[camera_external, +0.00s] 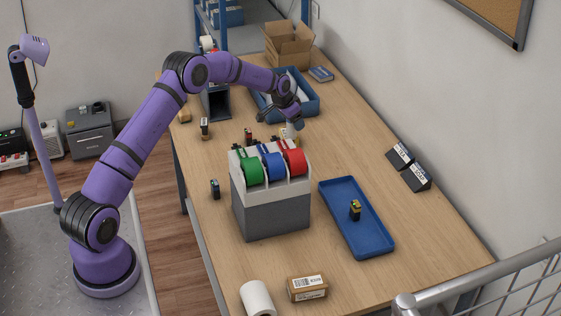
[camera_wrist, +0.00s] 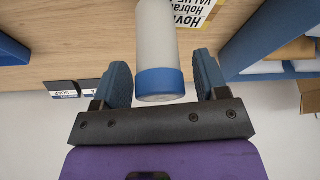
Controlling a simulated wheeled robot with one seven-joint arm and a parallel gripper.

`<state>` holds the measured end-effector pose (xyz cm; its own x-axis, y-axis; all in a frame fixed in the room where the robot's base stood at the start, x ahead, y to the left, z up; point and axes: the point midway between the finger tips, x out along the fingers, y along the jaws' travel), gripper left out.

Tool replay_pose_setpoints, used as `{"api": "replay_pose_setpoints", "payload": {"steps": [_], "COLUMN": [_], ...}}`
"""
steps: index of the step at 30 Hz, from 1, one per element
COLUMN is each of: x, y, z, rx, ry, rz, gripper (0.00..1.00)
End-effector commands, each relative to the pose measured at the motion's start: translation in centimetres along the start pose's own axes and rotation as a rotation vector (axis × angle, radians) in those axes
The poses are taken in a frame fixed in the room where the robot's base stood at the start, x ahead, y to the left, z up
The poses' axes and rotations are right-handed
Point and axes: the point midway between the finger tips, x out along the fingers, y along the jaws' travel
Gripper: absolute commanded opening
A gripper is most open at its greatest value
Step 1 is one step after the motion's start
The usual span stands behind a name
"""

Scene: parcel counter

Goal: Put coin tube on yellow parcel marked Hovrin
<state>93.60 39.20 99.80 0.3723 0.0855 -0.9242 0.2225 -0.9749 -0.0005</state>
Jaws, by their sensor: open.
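The coin tube (camera_wrist: 158,45) is a pale cylinder with a blue end, seen in the wrist view between the two fingers of my gripper (camera_wrist: 163,83). The fingers are open, with a gap on each side of the tube. A yellow parcel with a white label (camera_wrist: 195,10) reading "HOV..." shows partly behind the tube; the rest is cut off or hidden. In the external view my gripper (camera_external: 291,117) is behind the tape dispenser, with the pale tube (camera_external: 292,131) just below it, at the parcel. I cannot tell exactly how the tube touches the parcel.
A grey tape dispenser (camera_external: 270,205) with green, blue and red rolls stands in front of my gripper. A blue bin (camera_external: 312,105) is close behind it. A blue tray (camera_external: 375,235) holds a small dark item. Bare tabletop lies to the right, before two black devices (camera_external: 408,167).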

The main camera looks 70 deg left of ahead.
Motion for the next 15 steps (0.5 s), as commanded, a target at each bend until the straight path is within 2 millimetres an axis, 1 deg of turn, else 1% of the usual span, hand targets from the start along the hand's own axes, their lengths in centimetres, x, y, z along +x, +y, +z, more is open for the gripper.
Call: {"api": "replay_pose_setpoints", "payload": {"steps": [5,9,15], "x": [-3.1,-6.0,-9.4], "y": [0.0,0.0,-0.1], "z": [0.0,-0.1,0.0], "rx": [0.0,0.0,-0.001], "ry": [0.002,0.003,0.002], "rz": [-0.001,-0.001,-0.001], "gripper": [0.67,0.67,0.67]}}
